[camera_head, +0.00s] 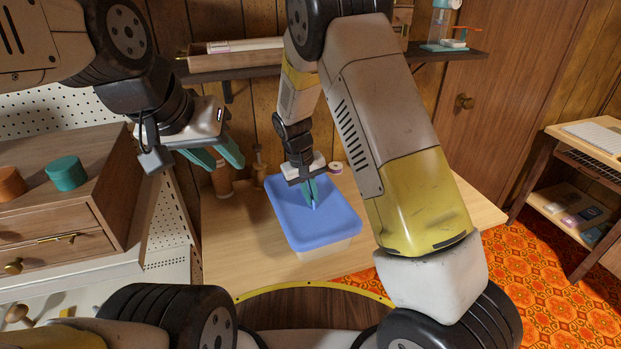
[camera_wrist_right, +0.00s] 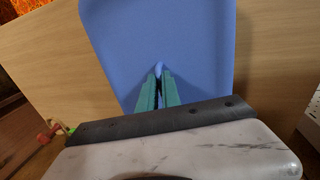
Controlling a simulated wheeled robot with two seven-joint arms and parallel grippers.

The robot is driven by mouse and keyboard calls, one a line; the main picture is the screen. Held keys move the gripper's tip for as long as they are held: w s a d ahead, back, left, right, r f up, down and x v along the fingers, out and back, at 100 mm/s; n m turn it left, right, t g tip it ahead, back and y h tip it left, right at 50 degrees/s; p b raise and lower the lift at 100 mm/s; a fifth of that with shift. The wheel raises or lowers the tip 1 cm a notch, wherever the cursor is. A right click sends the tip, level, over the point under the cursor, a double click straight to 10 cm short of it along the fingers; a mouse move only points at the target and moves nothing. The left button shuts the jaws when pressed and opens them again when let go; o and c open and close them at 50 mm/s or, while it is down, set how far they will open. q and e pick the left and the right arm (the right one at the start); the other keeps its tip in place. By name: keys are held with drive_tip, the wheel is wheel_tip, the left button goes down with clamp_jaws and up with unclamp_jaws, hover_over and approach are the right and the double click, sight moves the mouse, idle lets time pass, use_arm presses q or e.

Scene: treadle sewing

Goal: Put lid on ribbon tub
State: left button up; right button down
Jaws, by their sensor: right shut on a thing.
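The ribbon tub (camera_head: 325,251) is a pale box on the wooden table, mostly hidden under the blue lid (camera_head: 322,222). The lid covers the tub's top in the head view; I cannot tell whether it is fully seated. My right gripper (camera_head: 312,203) points down at the lid's middle and is shut on its small blue knob. In the right wrist view the green fingers (camera_wrist_right: 158,90) close around the knob, with the blue lid (camera_wrist_right: 160,35) spread beyond them. My left gripper (camera_head: 222,158) hangs empty at the left with its green fingers apart, away from the tub.
The table (camera_head: 235,240) has free room left and right of the tub. A brown spool or bottle (camera_head: 221,180) and a small wooden item stand behind left. A drawer cabinet (camera_head: 60,220) is at the left; a wall shelf (camera_head: 245,68) is above.

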drive_tip(key=c, duration=1.5)
unclamp_jaws()
drive_tip(key=r, duration=0.2)
drive_tip(key=a+r, duration=0.1)
drive_tip(key=r, duration=0.4)
drive_tip(key=shift+s+a+r, duration=0.25)
drive_tip(key=shift+r, duration=0.05)
